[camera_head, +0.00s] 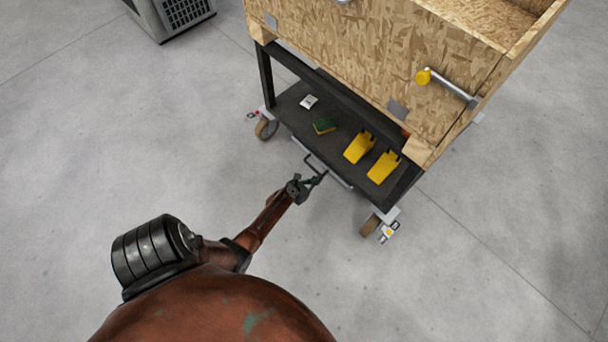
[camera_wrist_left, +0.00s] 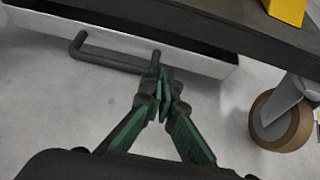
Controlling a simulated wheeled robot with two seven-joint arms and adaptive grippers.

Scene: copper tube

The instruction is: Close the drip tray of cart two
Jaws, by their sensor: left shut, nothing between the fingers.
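The cart (camera_head: 340,110) has a wooden box on top and a dark lower shelf. Under that shelf is the drip tray, a shallow light-fronted tray (camera_wrist_left: 150,50) with a dark bar handle (camera_wrist_left: 105,58); the handle also shows in the head view (camera_head: 312,165). My left gripper (camera_head: 314,181) is shut and empty, beside the handle. In the left wrist view its fingertips (camera_wrist_left: 158,85) meet close to the handle's right end; I cannot tell whether they touch it. How far the tray sticks out is hard to judge. My right gripper is not in view.
A caster wheel (camera_wrist_left: 283,120) stands right of the gripper. A grey vented unit (camera_head: 172,14) is at the back left. The floor around is clear.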

